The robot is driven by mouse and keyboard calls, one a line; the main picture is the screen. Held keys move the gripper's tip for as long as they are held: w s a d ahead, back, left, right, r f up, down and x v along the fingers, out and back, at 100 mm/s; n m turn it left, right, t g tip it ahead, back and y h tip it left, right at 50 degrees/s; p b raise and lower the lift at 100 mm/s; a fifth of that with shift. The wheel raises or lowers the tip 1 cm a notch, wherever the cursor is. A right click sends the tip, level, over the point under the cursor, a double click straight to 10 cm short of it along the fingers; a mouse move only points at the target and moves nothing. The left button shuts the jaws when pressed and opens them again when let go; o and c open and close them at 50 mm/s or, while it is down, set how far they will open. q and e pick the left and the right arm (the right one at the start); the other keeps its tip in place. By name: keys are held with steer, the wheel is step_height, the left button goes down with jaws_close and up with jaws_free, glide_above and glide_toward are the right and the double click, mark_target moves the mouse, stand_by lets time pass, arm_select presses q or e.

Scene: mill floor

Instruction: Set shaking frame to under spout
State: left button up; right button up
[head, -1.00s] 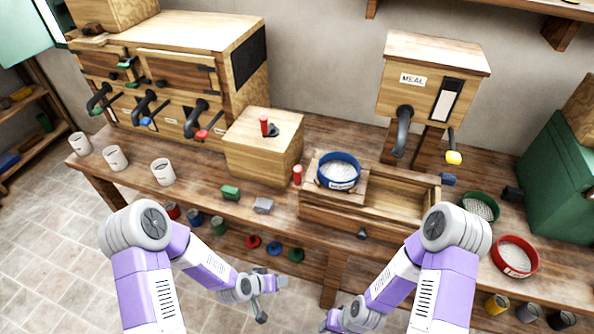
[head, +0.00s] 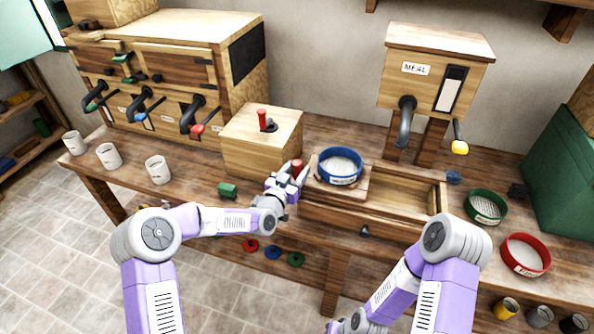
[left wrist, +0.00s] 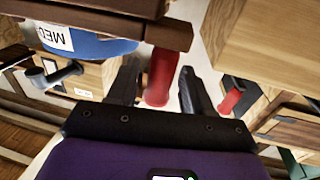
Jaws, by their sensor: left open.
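The wooden shaking frame (head: 355,192) sits at the left end of a long wooden trough, carrying a blue-rimmed sieve (head: 340,180). Its red handle (head: 297,164) sticks out at the left end. The dark curved spout (head: 405,125) of the meal hopper hangs to the right of the frame, over the trough. My left gripper (head: 294,174) is open at the handle. In the left wrist view the handle (left wrist: 160,76) stands between the two open fingers, with a gap visible on its right. My right gripper (head: 340,326) is mostly cut off at the bottom edge.
A wooden box (head: 260,145) with a red lever stands just left of the handle. A green block (head: 227,190) lies on the bench. The trough's right part (head: 405,190) is empty. Green (head: 486,205) and red (head: 524,255) sieves rest at the right.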

mark_target(349, 177)
arm_select(q)
steer(key=shift+w+d, duration=0.2)
steer(key=shift+w, duration=0.15)
steer(key=shift+c, duration=0.3)
jaws_close()
steer(key=s+d+b, duration=0.1)
steer(key=d, duration=0.3)
steer(key=s+d+b, duration=0.2)
steer(key=d, duration=0.3)
steer(key=s+d+b, duration=0.1)
steer(key=d, duration=0.4)
steer(key=shift+s+d+f, duration=0.1)
steer(key=shift+s+d, duration=0.15)
steer(key=shift+s, duration=0.15)
steer(key=shift+s+d, duration=0.2)
steer(key=shift+d, duration=0.3)
